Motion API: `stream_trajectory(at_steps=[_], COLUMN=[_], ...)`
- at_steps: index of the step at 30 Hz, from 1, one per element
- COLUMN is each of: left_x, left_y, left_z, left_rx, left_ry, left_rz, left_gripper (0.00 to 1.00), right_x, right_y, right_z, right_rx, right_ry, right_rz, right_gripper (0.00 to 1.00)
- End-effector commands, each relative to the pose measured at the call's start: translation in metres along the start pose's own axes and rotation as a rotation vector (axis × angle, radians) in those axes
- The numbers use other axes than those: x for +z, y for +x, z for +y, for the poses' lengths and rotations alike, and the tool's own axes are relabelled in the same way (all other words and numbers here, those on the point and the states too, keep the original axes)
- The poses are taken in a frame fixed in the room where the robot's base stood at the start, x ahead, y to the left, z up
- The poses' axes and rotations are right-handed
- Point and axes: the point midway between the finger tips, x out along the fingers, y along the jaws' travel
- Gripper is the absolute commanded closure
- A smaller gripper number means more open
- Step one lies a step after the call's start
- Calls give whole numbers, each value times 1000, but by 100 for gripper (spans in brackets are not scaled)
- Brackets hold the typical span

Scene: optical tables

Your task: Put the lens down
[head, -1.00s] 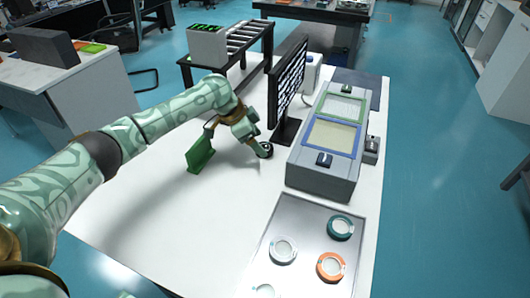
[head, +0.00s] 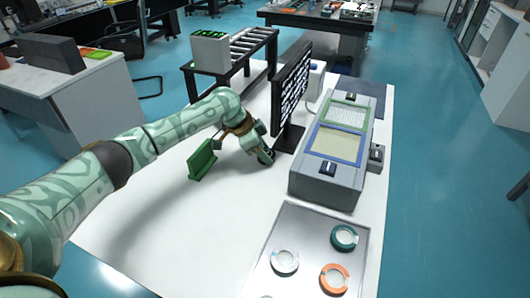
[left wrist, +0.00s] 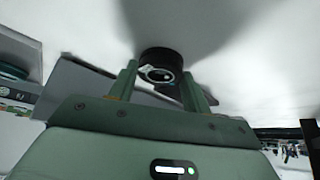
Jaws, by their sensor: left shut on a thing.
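My left gripper (head: 263,155) is over the white table, between the green stand and the black screen's base. It is shut on the lens (head: 268,157), a small dark piece at the fingertips, low over the table. In the left wrist view the lens (left wrist: 161,66) is a short black cylinder with a bright-rimmed glass face, between the two green fingers of the left gripper (left wrist: 160,82). I cannot tell whether the lens touches the table. My right gripper is not in view.
A green stand (head: 202,161) is left of the gripper. A black screen (head: 291,88) and a grey box with framed panels (head: 323,183) are to the right. A tray (head: 290,228) holds several ringed discs in front. The white table's left front is clear.

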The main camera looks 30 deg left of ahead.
Motion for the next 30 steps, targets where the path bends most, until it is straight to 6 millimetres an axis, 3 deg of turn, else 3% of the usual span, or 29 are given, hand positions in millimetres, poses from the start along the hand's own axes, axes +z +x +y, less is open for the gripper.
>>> stream_trajectory(at_steps=[12, 17, 30], left_x=[-35, -8, 77], left_y=[-63, -72, -118], left_z=[-1, -19, -85], left_rx=[-4, -2, -2], left_ry=[3, -4, -6], left_rz=[4, -1, 3], left_gripper=[79, 79, 79], right_x=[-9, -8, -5], right_y=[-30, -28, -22], right_z=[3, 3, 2], right_rx=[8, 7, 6], right_ry=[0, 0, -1], right_rz=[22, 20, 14], right_gripper=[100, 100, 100])
